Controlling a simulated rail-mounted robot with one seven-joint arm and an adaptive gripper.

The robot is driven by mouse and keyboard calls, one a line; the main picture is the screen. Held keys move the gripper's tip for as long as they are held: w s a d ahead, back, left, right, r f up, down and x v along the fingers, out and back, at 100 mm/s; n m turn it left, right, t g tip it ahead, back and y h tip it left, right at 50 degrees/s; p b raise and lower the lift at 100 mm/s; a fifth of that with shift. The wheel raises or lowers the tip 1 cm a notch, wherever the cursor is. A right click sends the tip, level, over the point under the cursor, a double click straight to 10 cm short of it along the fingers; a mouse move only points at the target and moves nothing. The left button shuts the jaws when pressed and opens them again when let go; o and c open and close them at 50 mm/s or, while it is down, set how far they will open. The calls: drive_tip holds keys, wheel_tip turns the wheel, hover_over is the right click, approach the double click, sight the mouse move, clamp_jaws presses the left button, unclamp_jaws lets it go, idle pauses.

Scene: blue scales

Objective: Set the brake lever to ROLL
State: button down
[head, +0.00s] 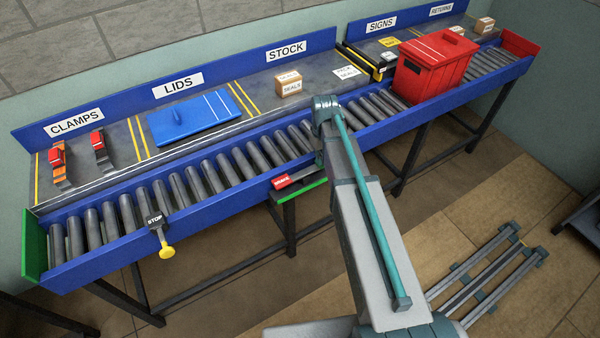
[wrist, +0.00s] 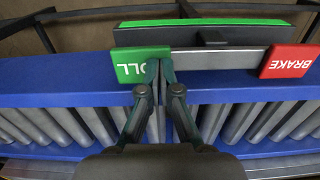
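The brake fixture hangs on the near side of the conveyor. In the wrist view it appears upside down, with a green ROLL plate (wrist: 136,66) at left and a red BRAKE plate (wrist: 289,61) at right. A pale metal bar (wrist: 219,59) runs between them, with a dark bar (wrist: 238,40) beside it. I cannot tell which part is the lever handle. My gripper (wrist: 161,66) has its fingertips together at the right edge of the ROLL plate, overlapping its lettering; contact is unclear. In the head view the BRAKE plate (head: 282,181) shows, while my arm hides the gripper and ROLL plate.
The blue conveyor rail (head: 215,222) and its rollers run behind the fixture. A yellow-knobbed STOP lever (head: 167,252) projects at left. A red bin (head: 432,75) stands on the rollers at right.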

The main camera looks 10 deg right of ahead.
drive_tip(key=shift+f, duration=0.2)
drive_tip(key=shift+r, duration=0.15)
drive_tip(key=shift+r+p, duration=2.3)
drive_tip(key=shift+r, duration=1.15)
